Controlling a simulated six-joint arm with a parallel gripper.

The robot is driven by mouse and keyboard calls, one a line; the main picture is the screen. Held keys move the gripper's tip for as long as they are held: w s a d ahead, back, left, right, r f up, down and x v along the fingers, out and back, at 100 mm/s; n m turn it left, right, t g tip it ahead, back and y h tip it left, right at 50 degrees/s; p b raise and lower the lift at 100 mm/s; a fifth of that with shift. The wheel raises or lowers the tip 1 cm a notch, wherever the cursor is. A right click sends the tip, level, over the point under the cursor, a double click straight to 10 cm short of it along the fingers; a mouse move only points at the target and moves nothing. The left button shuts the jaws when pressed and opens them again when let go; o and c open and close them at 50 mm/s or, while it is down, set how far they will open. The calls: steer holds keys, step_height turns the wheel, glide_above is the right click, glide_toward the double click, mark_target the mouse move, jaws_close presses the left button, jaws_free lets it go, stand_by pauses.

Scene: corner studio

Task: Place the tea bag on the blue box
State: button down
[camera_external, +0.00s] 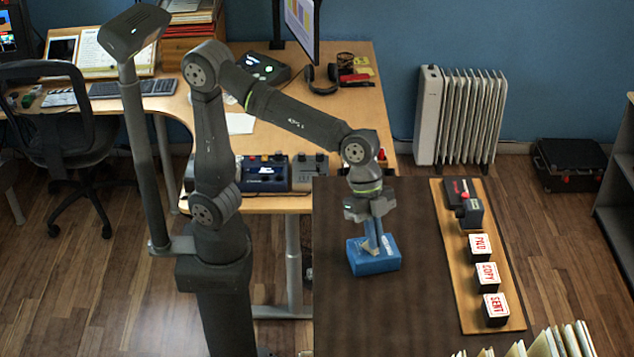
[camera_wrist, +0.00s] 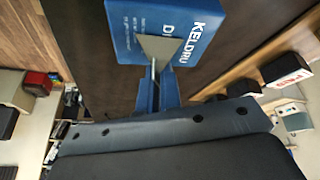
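The blue box (camera_external: 376,265) lies on the dark table top, and in the wrist view the box (camera_wrist: 197,22) shows white lettering. The tea bag (camera_wrist: 162,47) is a small, pale grey-tan, wedge-like piece in front of the box's face in the wrist view. My gripper (camera_external: 371,247) points down at the box. In the wrist view my gripper's fingers (camera_wrist: 159,80) are close together around the narrow end of the tea bag. In the external view the tea bag is mostly hidden by the fingers. I cannot tell whether it touches the box.
A wooden board (camera_external: 450,255) right of the box holds a dark stamp-like device (camera_external: 463,200) and several labelled blocks (camera_external: 488,277). A wooden desk with electronics stands behind at left. The dark table (camera_external: 420,320) is clear in front of the box.

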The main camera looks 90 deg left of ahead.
steer(key=shift+f, duration=0.1)
steer(key=c, duration=1.6)
jaws_free()
steer(key=v, duration=1.2)
